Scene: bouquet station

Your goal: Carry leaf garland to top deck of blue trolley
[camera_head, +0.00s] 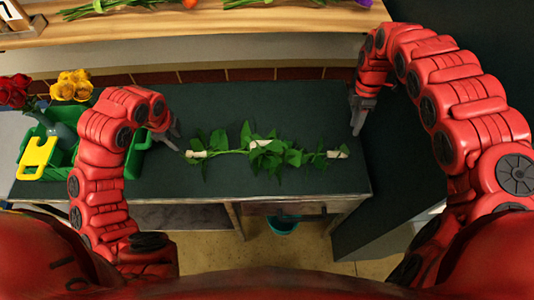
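The leaf garland (265,152) lies stretched left to right on the dark green tabletop (270,105). It has green leaves and pale wrapped sections at its left end, middle and right end. My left gripper (176,136) is just left of the garland's left end, apart from it, and its fingers look spread and empty. My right gripper (357,122) is above the table's right side, beyond and right of the garland's right end, with nothing visible in it. Its fingers are seen nearly edge-on, so their opening is unclear. No blue trolley is in view.
A wooden shelf (220,22) with stems runs along the back. A teal bucket (284,225) is below the table. The tabletop around the garland is clear.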

